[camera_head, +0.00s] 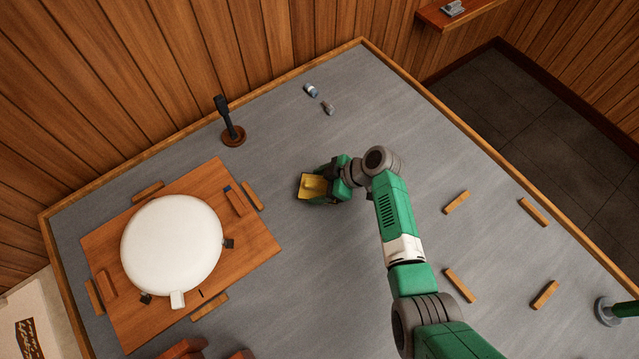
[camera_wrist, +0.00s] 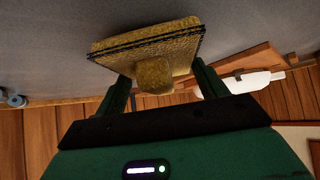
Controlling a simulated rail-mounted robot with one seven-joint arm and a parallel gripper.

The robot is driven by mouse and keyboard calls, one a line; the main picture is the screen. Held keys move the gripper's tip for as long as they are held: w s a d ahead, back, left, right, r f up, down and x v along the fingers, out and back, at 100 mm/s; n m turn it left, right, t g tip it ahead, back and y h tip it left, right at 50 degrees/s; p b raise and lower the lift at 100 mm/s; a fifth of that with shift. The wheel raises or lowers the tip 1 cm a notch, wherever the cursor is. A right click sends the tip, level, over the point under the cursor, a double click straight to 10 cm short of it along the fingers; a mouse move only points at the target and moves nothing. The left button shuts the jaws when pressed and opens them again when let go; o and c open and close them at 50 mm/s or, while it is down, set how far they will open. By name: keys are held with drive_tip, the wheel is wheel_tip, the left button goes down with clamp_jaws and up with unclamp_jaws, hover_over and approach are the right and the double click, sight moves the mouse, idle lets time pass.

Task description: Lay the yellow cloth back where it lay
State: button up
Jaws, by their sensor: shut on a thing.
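The yellow cloth (camera_head: 313,187) looks like a flat yellow pad with a dark-edged rim and a raised lump on the side towards my gripper. My gripper (camera_head: 333,184) is shut on it, over the middle of the grey table (camera_head: 300,265). In the wrist view the yellow cloth (camera_wrist: 150,40) lies across the ends of the two green fingers, and its lump sits between them at my gripper (camera_wrist: 163,80). I cannot tell whether the cloth touches the table. No mark of a former place for it can be made out.
A brown board (camera_head: 255,245) with a white rounded object (camera_head: 172,245) and several wooden blocks is at left. A dark upright tool (camera_head: 230,122) stands behind it. Two small cylinders (camera_head: 312,90) lie at the back. Several wooden strips (camera_head: 458,285) lie at right. The table centre is clear.

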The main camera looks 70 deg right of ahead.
drive_tip(key=shift+f, duration=0.8)
drive_tip(key=shift+f, duration=0.1)
drive_tip(key=shift+f, duration=0.15)
drive_tip(key=o, duration=1.6)
drive_tip(key=shift+r, duration=0.25)
drive_tip(key=p+v, duration=0.2)
drive_tip(key=v, duration=1)
